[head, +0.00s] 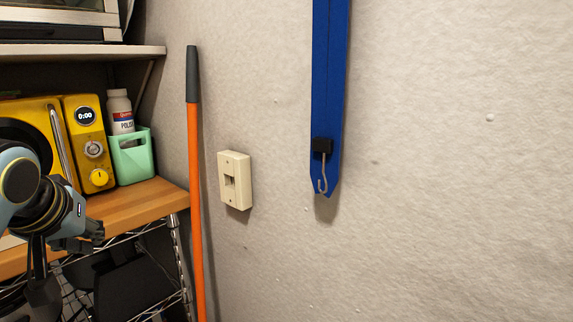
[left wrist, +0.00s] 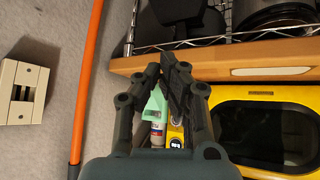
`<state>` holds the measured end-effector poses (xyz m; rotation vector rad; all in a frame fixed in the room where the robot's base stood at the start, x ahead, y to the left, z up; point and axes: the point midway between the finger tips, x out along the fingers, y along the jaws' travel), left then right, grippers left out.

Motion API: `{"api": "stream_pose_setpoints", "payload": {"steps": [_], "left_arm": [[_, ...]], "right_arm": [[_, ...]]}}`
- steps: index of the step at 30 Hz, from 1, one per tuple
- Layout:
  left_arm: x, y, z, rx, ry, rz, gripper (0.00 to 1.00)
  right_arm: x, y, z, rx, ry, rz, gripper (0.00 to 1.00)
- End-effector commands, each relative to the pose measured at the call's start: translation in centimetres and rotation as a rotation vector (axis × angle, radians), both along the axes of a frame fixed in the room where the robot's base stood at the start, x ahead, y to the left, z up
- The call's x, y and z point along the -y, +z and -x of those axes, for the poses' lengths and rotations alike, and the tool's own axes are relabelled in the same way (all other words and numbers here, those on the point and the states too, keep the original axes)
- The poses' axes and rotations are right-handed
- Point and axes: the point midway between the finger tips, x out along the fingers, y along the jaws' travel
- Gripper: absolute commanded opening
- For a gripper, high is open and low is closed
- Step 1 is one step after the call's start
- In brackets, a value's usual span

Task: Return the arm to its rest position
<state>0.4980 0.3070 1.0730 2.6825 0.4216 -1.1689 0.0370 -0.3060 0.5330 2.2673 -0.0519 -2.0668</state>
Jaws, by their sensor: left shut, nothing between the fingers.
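My left arm comes in at the left edge of the head view, in front of the yellow appliance and the wooden shelf. My left gripper (head: 88,236) is dark grey and sits at the shelf's front edge in that view. In the left wrist view the left gripper (left wrist: 166,66) has its fingers drawn together at the tips, with nothing between them. The mint-green holder and the bottle show behind the fingers there, partly covered. My right gripper is not in view.
A yellow microwave-like appliance (head: 88,145) and a mint-green holder (head: 132,158) with a white bottle (head: 120,108) stand on the wooden shelf (head: 150,198). An orange pole (head: 195,200) leans by the wall. A switch plate (head: 235,180) and blue hanging bar (head: 329,80) are right.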

Motion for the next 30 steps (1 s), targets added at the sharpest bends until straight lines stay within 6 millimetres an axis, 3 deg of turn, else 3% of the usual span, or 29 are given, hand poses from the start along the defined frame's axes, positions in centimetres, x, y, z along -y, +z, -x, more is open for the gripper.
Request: {"api": "stream_pose_setpoints", "payload": {"steps": [1, 6, 12, 20, 24, 30], "left_arm": [[0.5, -2.8, 3.4, -0.066, -0.043, -0.018, 0.00], [1.8, -7.7, 11.9, -0.216, -0.171, -0.061, 0.00], [2.7, -10.3, 19.2, -0.336, -0.276, -0.083, 0.00], [3.7, -11.7, 27.1, -0.460, -0.393, -0.093, 0.00], [3.3, -16.8, 25.6, -0.473, -0.384, -0.089, 0.00], [2.7, -24.2, 25.0, -0.498, -0.377, -0.081, 0.00]], "right_arm": [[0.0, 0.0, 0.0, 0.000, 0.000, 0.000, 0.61], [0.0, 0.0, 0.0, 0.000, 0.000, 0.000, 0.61], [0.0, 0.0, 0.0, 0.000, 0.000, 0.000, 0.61], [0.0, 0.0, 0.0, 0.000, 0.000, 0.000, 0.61], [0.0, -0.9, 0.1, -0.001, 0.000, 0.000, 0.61], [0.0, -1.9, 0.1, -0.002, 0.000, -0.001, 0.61]]}}
